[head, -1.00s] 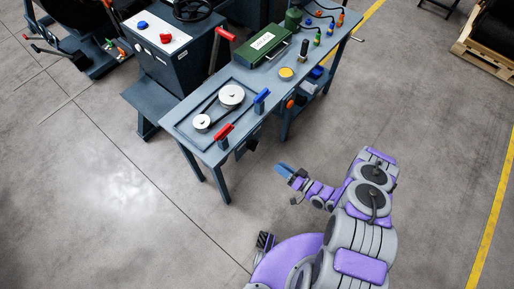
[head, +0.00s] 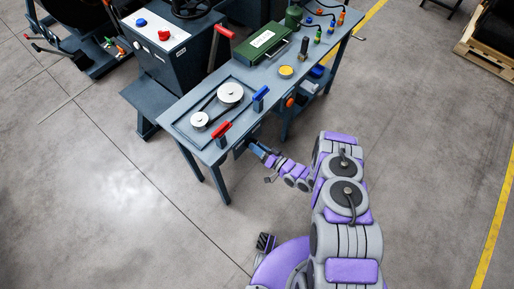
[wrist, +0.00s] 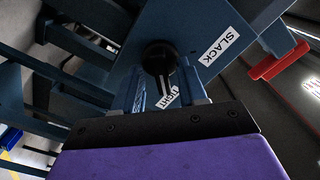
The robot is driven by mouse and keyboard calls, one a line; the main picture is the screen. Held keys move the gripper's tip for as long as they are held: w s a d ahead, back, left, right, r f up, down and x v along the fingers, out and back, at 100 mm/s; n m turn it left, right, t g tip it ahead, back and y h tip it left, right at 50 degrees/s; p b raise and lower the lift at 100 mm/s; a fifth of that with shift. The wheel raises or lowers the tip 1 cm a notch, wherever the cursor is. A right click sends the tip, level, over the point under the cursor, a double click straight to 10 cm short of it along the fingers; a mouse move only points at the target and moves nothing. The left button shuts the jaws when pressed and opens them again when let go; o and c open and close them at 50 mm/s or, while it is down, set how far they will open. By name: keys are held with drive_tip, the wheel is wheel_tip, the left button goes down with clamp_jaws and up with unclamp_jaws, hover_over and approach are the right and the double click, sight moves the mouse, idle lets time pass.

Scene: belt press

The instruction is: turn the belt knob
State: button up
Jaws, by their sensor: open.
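The belt knob (wrist: 160,57) is black and round, with a pale line on the part that points towards my gripper. It is on a blue panel (wrist: 133,50), between a SLACK label (wrist: 219,46) and a partly covered TIGHT label (wrist: 168,97). My gripper (wrist: 163,82) is open, with one blue finger on each side just below the knob in the wrist view. I cannot tell whether the fingers touch it. In the head view my gripper (head: 254,147) is at the bench's front side, and the knob cannot be made out there.
The blue bench (head: 190,150) carries two white pulleys with a belt, a red-handled lever (head: 222,130) and a blue-handled lever (head: 261,93) above the front edge. An orange button (head: 290,102) is to the right. A red handle (wrist: 279,61) shows right in the wrist view.

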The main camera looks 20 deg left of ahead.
drive_tip(key=shift+d, duration=0.15)
drive_tip(key=shift+a, duration=0.35)
drive_tip(key=c, duration=0.4)
clamp_jaws()
drive_tip(key=shift+d, duration=0.1)
drive_tip(key=shift+n+p, duration=0.3)
drive_tip(key=shift+s+f+n+p, duration=0.15)
drive_tip(key=shift+n+p, duration=0.4)
drive_tip(key=shift+n, duration=3.75)
drive_tip(key=shift+s+n+p, duration=0.15)
drive_tip(key=shift+n+p, duration=0.4)
drive_tip(key=shift+n, duration=3.75)
